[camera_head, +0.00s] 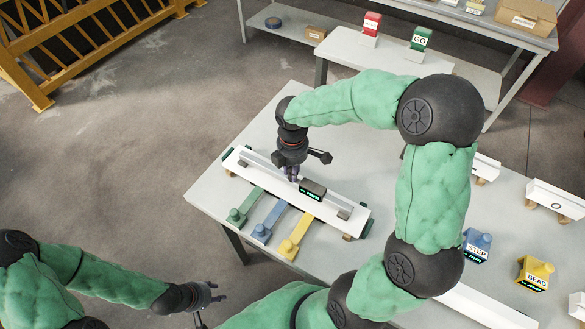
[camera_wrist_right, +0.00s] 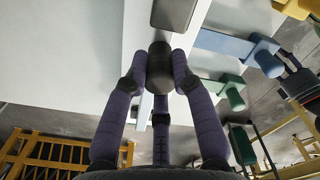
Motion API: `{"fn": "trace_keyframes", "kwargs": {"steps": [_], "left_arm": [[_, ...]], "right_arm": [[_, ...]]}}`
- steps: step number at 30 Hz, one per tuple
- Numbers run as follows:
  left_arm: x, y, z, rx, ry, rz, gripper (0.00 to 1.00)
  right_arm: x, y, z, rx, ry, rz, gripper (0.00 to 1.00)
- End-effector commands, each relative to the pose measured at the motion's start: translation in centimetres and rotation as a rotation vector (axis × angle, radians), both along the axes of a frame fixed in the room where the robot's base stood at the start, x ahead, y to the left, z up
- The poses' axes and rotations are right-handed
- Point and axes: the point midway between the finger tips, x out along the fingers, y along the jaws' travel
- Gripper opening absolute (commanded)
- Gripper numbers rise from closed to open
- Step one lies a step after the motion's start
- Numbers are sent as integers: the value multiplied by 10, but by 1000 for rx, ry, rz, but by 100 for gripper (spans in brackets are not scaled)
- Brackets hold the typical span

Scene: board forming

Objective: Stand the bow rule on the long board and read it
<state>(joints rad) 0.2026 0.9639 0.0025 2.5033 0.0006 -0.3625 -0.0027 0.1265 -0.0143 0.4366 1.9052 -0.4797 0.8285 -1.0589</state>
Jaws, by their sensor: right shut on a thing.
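The long board (camera_head: 325,219) is a white strip lying on the near-left part of the table. The bow rule (camera_head: 270,170) is a thin grey bar along the board's length, with a small foot toward each end. Its dark gauge block (camera_head: 313,188) has a green-lit display, too small to read. My right gripper (camera_head: 293,178) is over the bar, left of the gauge block. In the right wrist view its fingers are shut on the rule's dark round knob (camera_wrist_right: 160,68). Whether the feet touch the board is unclear. My left gripper (camera_head: 209,303) is low at the left, off the table, empty, fingers apart.
Green (camera_head: 238,214), blue (camera_head: 263,232) and yellow (camera_head: 289,248) handled pieces lie against the board's near side. A blue STEP block (camera_head: 476,246) and a yellow BEAD block (camera_head: 534,274) stand at the right. A back bench holds red and green GO (camera_head: 420,39) signs.

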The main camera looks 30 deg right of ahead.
Motion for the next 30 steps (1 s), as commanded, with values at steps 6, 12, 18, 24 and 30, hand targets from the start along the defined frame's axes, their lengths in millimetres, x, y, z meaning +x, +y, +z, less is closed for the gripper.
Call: {"fn": "trace_keyframes", "kwargs": {"steps": [6,12,18,24,30], "left_arm": [[0,0,0,0,0,0,40],[0,0,-1,0,0,0,40],[0,0,-2,0,0,0,40],[0,0,-2,0,0,0,40],[0,0,-2,0,0,0,40]], "right_arm": [[1,0,1,-1,-2,0,0],[1,0,-1,-1,-2,0,0],[1,0,-4,-1,-2,0,0],[1,0,-5,-1,-2,0,53],[0,0,-5,0,-1,0,53]]}}
